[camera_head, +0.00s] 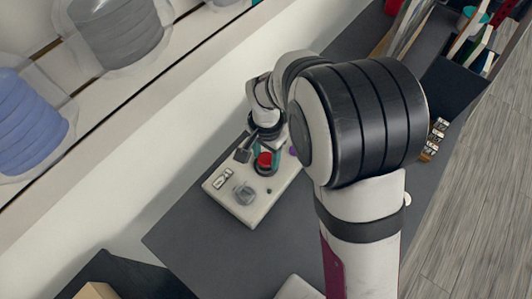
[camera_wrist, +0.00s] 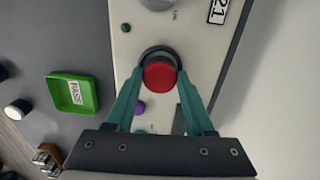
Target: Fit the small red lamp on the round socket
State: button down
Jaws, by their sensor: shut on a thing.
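The small red lamp (camera_wrist: 160,77) is between the teal fingertips of my gripper (camera_wrist: 161,80) in the wrist view. My gripper is shut on it. In the head view the lamp (camera_head: 265,159) shows as a red cap over the white panel (camera_head: 228,201). A dark round ring (camera_wrist: 158,48), seemingly the round socket, shows just behind the lamp on the panel in the wrist view. The lamp covers most of it. I cannot tell whether the lamp touches the ring or hangs above it.
The panel carries a grey knob (camera_head: 245,194), a label plate (camera_head: 223,178), a small green button (camera_wrist: 125,27) and a purple button (camera_wrist: 138,107). A green tray marked PASS (camera_wrist: 93,108) lies beside it. Small blocks (camera_head: 437,132) and a dark bin (camera_head: 458,82) stand right.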

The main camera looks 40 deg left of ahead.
jog(key=shift+f, duration=0.55)
grip_release()
dwell(0.4)
jog(key=shift+r, duration=3.05)
